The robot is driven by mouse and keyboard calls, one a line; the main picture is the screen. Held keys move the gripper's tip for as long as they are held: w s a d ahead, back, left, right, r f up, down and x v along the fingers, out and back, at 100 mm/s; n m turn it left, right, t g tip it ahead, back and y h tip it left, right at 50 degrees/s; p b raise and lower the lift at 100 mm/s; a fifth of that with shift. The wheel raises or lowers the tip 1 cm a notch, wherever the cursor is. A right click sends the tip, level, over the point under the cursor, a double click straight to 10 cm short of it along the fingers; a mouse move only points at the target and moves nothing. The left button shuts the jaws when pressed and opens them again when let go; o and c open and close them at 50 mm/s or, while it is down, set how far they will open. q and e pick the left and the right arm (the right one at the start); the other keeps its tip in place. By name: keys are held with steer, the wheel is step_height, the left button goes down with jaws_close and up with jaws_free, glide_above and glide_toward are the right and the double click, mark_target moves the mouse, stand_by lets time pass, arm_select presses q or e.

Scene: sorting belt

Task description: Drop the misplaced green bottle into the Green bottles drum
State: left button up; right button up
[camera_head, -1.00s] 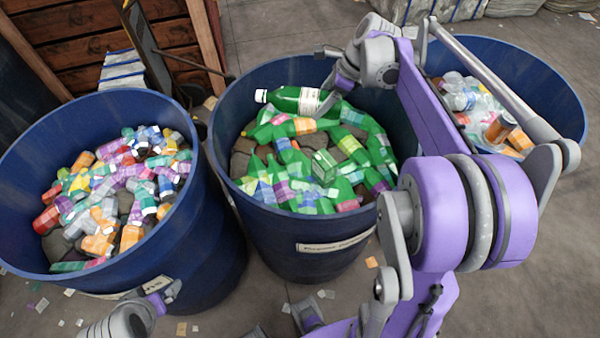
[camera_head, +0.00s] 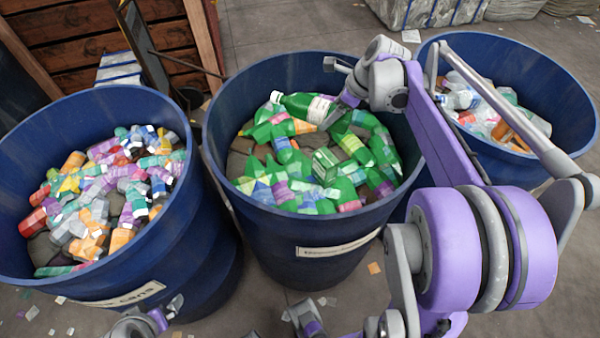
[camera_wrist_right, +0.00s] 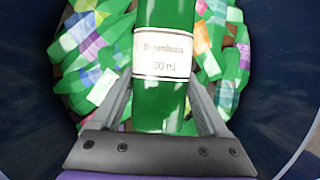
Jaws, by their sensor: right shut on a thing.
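My right gripper (camera_head: 337,106) is shut on a green bottle (camera_head: 298,103) with a white cap and white label. The bottle is tilted, its cap toward the left, inside the far part of the middle blue drum's (camera_head: 305,225) opening. That drum holds many green bottles (camera_head: 283,172); its front label is too small to read. In the right wrist view the fingers (camera_wrist_right: 162,95) flank the held bottle (camera_wrist_right: 165,18) just below its label, with green bottles behind it. Whether the held bottle touches those below is unclear.
A blue drum (camera_head: 205,265) of mixed coloured containers stands at the left, its label seeming to end in "cans". Another blue drum (camera_head: 560,80) with clear and orange items stands at the right. Wooden boards (camera_head: 75,45) are behind. Scraps litter the floor.

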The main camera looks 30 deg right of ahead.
steer(key=o, duration=1.2)
steer(key=p+v, duration=0.1)
steer(key=v, duration=1)
steer(key=shift+w, duration=0.1)
steer(key=shift+f, duration=0.1)
